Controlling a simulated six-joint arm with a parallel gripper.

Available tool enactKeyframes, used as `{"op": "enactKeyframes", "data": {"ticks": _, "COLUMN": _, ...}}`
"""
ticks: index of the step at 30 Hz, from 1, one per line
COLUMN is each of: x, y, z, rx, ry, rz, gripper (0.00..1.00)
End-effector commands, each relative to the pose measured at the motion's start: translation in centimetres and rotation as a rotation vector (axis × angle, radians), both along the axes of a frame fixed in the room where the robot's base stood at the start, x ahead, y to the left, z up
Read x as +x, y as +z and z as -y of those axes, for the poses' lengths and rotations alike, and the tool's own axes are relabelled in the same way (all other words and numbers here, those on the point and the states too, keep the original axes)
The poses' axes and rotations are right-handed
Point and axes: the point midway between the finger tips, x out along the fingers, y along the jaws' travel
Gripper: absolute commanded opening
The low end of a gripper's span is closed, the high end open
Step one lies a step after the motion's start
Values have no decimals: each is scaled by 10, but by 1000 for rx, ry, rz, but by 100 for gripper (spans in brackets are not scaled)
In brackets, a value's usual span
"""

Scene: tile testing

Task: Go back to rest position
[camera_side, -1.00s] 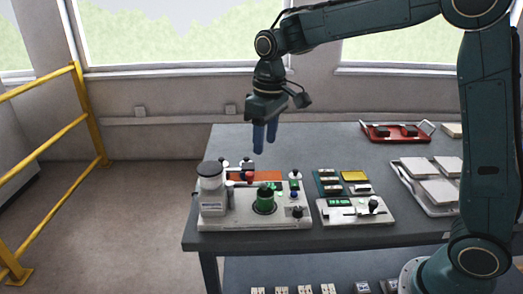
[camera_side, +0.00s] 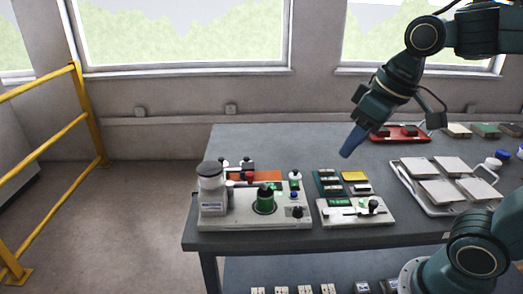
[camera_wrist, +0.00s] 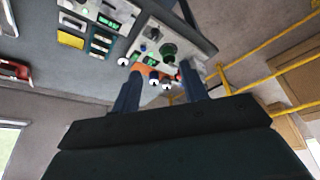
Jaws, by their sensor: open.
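My gripper (camera_side: 352,141) hangs in the air above the table (camera_side: 285,140), tilted down to the left. It is to the right of the testing machine and above the small switch box. It holds nothing. In the wrist view its two dark blue fingers (camera_wrist: 160,92) stand apart, with the machine seen beyond and between them. The testing machine (camera_side: 255,215), with a white cylinder and a green round part, stands at the table's front left.
A control box (camera_side: 345,217) and small coloured blocks (camera_side: 355,176) lie right of the machine. A tray of pale tiles (camera_side: 437,205) and a red tray (camera_side: 415,138) are further right. A yellow railing (camera_side: 83,110) stands at the left. The table's back left is clear.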

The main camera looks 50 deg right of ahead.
Motion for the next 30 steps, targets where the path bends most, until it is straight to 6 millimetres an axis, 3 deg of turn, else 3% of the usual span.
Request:
{"op": "enactKeyframes", "data": {"ticks": 6, "x": -38, "y": -11, "z": 4, "rx": 10, "ry": -32, "rz": 67, "gripper": 44}}
{"op": "enactKeyframes", "data": {"ticks": 12, "x": -58, "y": -20, "z": 5, "rx": 15, "ry": -52, "rz": 103, "gripper": 44}}
{"op": "enactKeyframes", "data": {"ticks": 30, "x": -63, "y": -23, "z": 6, "rx": 16, "ry": -56, "rz": 112, "gripper": 44}}
